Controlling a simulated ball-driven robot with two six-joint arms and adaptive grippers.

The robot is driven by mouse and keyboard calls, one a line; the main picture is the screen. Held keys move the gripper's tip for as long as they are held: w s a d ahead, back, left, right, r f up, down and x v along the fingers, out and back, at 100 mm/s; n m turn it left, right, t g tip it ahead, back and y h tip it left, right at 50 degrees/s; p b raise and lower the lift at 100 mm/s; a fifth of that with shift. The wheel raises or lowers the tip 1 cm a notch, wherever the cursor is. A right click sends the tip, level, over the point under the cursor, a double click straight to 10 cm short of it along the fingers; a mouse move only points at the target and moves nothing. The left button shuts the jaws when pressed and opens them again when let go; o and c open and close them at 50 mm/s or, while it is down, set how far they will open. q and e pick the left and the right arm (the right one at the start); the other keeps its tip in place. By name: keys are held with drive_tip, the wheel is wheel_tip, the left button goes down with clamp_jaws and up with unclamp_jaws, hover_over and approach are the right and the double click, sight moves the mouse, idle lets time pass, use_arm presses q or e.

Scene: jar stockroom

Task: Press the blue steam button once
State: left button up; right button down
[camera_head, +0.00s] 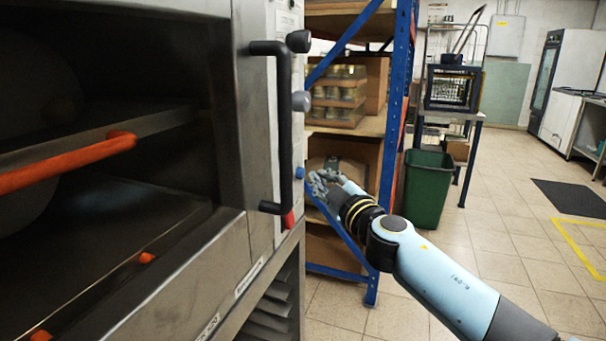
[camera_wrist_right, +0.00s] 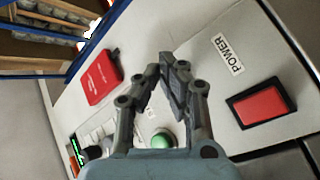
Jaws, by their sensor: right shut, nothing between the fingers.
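The blue button (camera_head: 299,172) is a small round cap on the right-hand front of the steel oven (camera_head: 262,150), beside the lower part of a long black handle. My right gripper (camera_head: 316,182) is just right of the blue button in the head view, pointing toward the panel. The wrist view shows its fingers (camera_wrist_right: 172,65) shut and empty in front of a pale control panel. I cannot tell whether the fingertips touch the panel. The blue button is not clearly visible in the wrist view. My left gripper is out of view.
The wrist view shows a red POWER switch (camera_wrist_right: 263,103), a green button (camera_wrist_right: 162,138) and a red block (camera_wrist_right: 101,76). The black handle (camera_head: 284,120) sticks out near the blue button. A blue-framed shelf (camera_head: 391,140) and green bin (camera_head: 428,190) stand behind my right arm.

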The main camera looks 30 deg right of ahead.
drive_tip(key=s+d, duration=0.3)
drive_tip(key=shift+s+d+b, duration=0.1)
drive_tip(key=shift+s+b, duration=0.3)
idle(0.6)
drive_tip(key=s+f+m+g, duration=0.25)
drive_tip(key=s+f, duration=0.35)
drive_tip(key=f, duration=0.6)
drive_tip(key=s+f+m+g+h, duration=0.1)
drive_tip(key=s+f+g, duration=0.3)
drive_tip(key=s+f, duration=0.55)
drive_tip(key=s+f+m+g, duration=0.2)
drive_tip(key=s+f+g, duration=0.15)
drive_tip(key=f, duration=1.05)
drive_tip(key=s+a+f+m+g, duration=0.1)
drive_tip(key=s+a+f+g, duration=0.1)
drive_tip(key=s+f, duration=0.4)
drive_tip(key=s+a+f+m+g+y, duration=0.1)
drive_tip(key=s+f, duration=0.5)
drive_tip(key=s, duration=1.1)
drive_tip(key=s+a+f+m+g, duration=0.1)
drive_tip(key=s+a+f+g, duration=0.2)
drive_tip(key=s, duration=0.9)
wheel_tip(320, 180, down, 3)
drive_tip(key=shift+s+a+f+g+y, duration=0.15)
drive_tip(key=shift+a+g+y, duration=0.2)
drive_tip(key=shift+g, duration=0.65)
